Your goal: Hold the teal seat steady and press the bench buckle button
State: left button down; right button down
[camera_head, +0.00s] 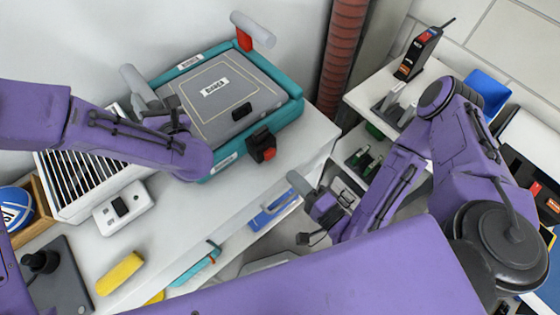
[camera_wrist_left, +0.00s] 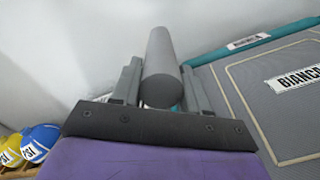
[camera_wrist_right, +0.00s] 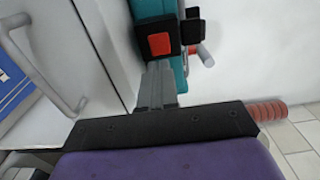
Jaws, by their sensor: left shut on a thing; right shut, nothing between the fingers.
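The teal seat (camera_head: 293,103) with a grey padded top lies on a white counter. It also shows in the left wrist view (camera_wrist_left: 232,48). My left gripper (camera_wrist_left: 162,85) is shut on a grey cylindrical handle (camera_wrist_left: 161,60) at the seat's left; in the head view, my wrist partly hides the grip near the handle (camera_head: 133,80). The black bench buckle (camera_head: 262,145) is at the seat's front side. Its square red button (camera_wrist_right: 158,44) faces the right wrist camera. My right gripper (camera_wrist_right: 157,72) is shut and empty, its tips just below the buckle in that picture. Contact is unclear.
A black block (camera_head: 241,111) lies on the seat top. A white slatted unit (camera_head: 85,180), a white switch box (camera_head: 123,207) and a yellow block (camera_head: 119,273) are on the counter. A red ribbed column (camera_head: 343,50) stands behind. A white shelf with a radio (camera_head: 420,52) is at right.

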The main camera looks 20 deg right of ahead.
aim_at(271, 155)
jog(key=x, duration=0.6)
jog(key=shift+w, duration=0.15)
jog(key=shift+w+a, duration=0.15)
jog(key=shift+w, duration=0.1)
pick_arm(q)
jog(key=shift+s+d, duration=0.1)
pick_arm(e)
jog(key=shift+w+a, duration=0.3)
jog(key=shift+w, duration=0.4)
jog(key=shift+a+r, duration=0.1)
pick_arm(q)
jog(key=shift+d, duration=0.15)
jog(key=shift+a+f, duration=0.1)
jog(key=shift+a, duration=0.1)
pick_arm(e)
jog(key=v, duration=1.4)
jog(key=shift+s+d, duration=0.2)
jog(key=shift+d, duration=0.05)
